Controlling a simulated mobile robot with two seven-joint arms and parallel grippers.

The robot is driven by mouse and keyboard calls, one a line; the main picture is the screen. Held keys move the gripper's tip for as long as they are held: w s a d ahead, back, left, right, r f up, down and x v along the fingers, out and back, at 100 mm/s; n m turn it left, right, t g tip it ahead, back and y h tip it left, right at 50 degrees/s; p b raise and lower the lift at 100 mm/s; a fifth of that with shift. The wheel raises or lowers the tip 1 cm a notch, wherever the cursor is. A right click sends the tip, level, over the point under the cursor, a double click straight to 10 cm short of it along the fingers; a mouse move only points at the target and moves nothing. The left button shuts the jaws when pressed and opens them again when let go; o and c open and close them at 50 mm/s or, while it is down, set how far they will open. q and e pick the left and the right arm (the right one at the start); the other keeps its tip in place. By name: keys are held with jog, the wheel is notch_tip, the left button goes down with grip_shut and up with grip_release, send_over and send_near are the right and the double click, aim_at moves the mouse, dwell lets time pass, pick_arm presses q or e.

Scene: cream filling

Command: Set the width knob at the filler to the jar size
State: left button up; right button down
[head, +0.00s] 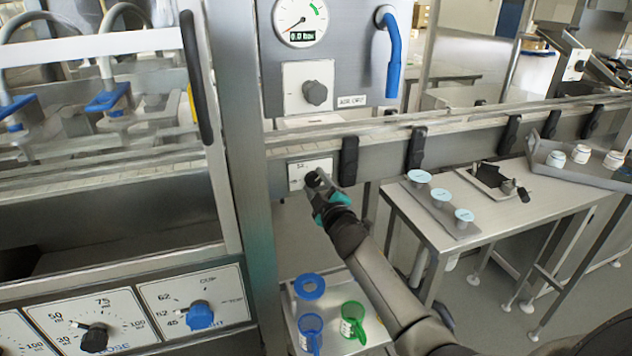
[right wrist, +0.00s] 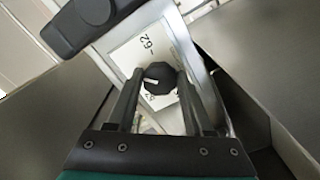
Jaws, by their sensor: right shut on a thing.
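The width knob (head: 312,179) is a small black knob on a white scale plate (head: 298,170) on the rail beside the steel post. My right gripper (head: 318,185) is at this plate with its fingers around the knob. In the right wrist view, the black knob (right wrist: 160,77) sits between the two fingers of my right gripper (right wrist: 160,90), which is shut on it. A pale line shows on the knob. My left gripper is out of view.
A blue knob (head: 200,315) and a black knob (head: 94,338) sit on dial panels at lower left. Black rail clamps (head: 348,160) stand close right of the plate. A side table (head: 490,238) holds lidded cups (head: 441,196); white jars (head: 581,154) stand on a tray behind.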

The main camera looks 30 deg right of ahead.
jog(key=n, duration=0.4)
jog(key=shift+n, duration=0.4)
jog(key=n, duration=0.3)
jog(key=shift+n, duration=0.3)
jog(key=n, duration=0.4)
jog(key=shift+r+n, duration=0.1)
jog(key=shift+n, duration=0.2)
jog(key=n+p, duration=0.1)
jog(key=n, duration=0.2)
jog(key=shift+n, duration=1.2)
jog(key=n+p, duration=0.1)
jog(key=n, duration=0.1)
jog(key=shift+n, duration=0.3)
jog(key=n+p, duration=0.1)
jog(key=n, duration=0.2)
jog(key=shift+r+n, duration=0.15)
jog(key=shift+n, duration=0.65)
jog(key=n+p, duration=0.1)
jog(key=n, duration=0.2)
jog(key=shift+a+p, duration=0.1)
jog(key=shift+p, duration=0.2)
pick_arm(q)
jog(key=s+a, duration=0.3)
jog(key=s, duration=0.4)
pick_arm(e)
jog(key=shift+n, duration=0.7)
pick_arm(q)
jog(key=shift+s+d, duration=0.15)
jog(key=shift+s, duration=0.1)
